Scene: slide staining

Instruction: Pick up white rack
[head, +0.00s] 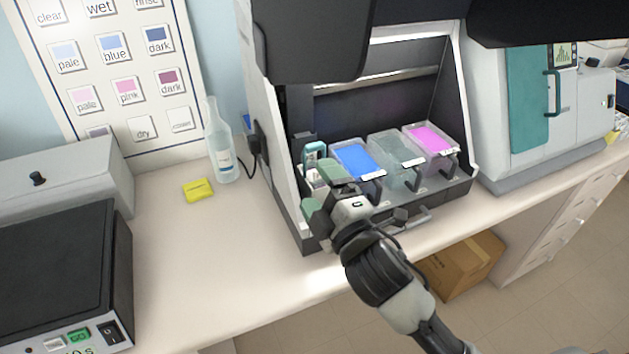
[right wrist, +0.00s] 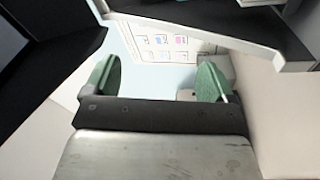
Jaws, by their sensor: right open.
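A small white rack (head: 315,180) stands at the left end of the staining station's tray, partly hidden by my right gripper, beside a teal-topped part (head: 315,153). My right gripper (head: 319,190) reaches in from the lower right, its two green fingers apart and close to the rack. I cannot tell from the head view whether they touch it. In the right wrist view the gripper (right wrist: 160,84) is open, with no rack visible between its fingers. My left gripper is not in view.
Blue (head: 357,160), clear (head: 393,158) and pink (head: 430,140) baths stand right of the rack inside the hooded station (head: 285,190). A bottle (head: 219,150) and yellow block (head: 198,190) stand to the left. The front-left counter (head: 215,265) is clear.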

